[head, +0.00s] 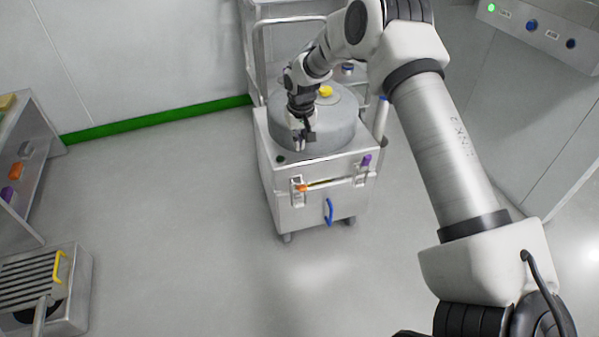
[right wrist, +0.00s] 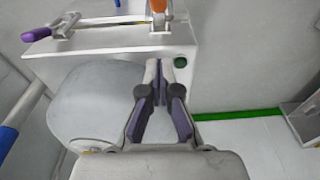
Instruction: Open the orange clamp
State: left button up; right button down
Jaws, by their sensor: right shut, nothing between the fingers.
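The orange clamp (head: 302,187) is on the left of the front face of a steel cart (head: 285,205), at the end of a horizontal bar (head: 330,183). Its orange tip (right wrist: 157,6) shows at the top edge of the right wrist view, partly cut off. My right gripper (head: 304,143) is over the front left of the cart's round grey drum, behind and above the clamp and apart from it. In the right wrist view its fingertips (right wrist: 165,75) are together with nothing between them. My left gripper is not in view.
A purple clamp (head: 366,160) sits at the right of the cart's front, with a blue handle (head: 328,211) below. A green button (head: 281,159) is on the cart's top corner. A cart rail (head: 256,60) rises behind. The floor in front is clear.

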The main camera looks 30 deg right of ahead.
jog(key=b, duration=0.2)
send_over(300, 184)
jog(key=w, duration=0.1)
notch_tip(300, 184, down, 9)
jog(key=shift+w+d+f, duration=0.1)
jog(key=shift+w+d, duration=0.05)
jog(key=f, duration=0.1)
jog(key=s+f, duration=0.1)
jog(key=f+b, duration=0.1)
jog(key=shift+s+a+f, duration=0.1)
jog(key=shift+s+a, duration=0.2)
jog(key=shift+s, duration=0.05)
jog(key=shift+s+a+f, duration=0.1)
jog(key=shift+s+f, duration=0.15)
jog(key=shift+f, duration=0.05)
